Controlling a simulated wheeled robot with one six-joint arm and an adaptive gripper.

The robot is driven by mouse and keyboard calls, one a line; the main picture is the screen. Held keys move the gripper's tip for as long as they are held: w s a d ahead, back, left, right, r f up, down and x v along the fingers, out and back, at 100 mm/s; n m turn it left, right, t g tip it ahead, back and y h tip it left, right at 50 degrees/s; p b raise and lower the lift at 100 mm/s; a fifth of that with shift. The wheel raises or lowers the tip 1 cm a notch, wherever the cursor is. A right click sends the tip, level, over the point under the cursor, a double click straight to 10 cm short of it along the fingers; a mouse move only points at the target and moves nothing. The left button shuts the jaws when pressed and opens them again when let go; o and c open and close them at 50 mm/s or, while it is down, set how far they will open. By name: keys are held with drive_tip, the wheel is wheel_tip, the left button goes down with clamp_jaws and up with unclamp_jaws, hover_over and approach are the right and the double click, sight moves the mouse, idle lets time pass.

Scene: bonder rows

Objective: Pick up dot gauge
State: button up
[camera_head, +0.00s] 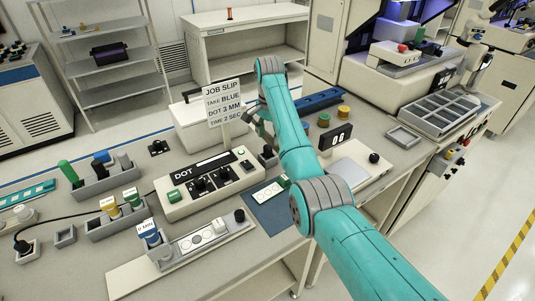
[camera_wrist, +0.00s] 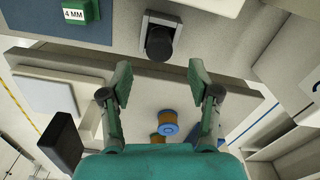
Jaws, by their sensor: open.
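My gripper (camera_head: 258,128) hangs over the bench beyond the white DOT unit (camera_head: 205,180), partly hidden by my arm. In the wrist view its two fingers (camera_wrist: 160,78) stand wide apart with nothing between the tips. A black-knobbed piece (camera_wrist: 158,42) stands in a square grey holder just beyond the tips; it also shows in the head view (camera_head: 268,153). No label reads "dot gauge"; I cannot tell for sure whether this piece is it. A green block marked 4 MM (camera_wrist: 75,14) lies apart from the gripper; it sits on a blue mat (camera_head: 273,214).
A job slip (camera_head: 222,105) reads take blue, dot 3 mm, time 2 sec. Spools (camera_head: 343,112) and a blue tray (camera_head: 320,101) stand beyond my arm. A black display reading 06 (camera_head: 337,136) stands at right. Grey holders with labelled pieces (camera_head: 118,215) fill the left bench.

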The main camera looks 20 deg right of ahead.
sight(268, 146)
drive_tip(key=f, duration=0.5)
drive_tip(key=shift+s+a+f, duration=0.15)
drive_tip(key=shift+a+f, duration=0.05)
drive_tip(key=shift+f, duration=0.1)
clamp_jaws()
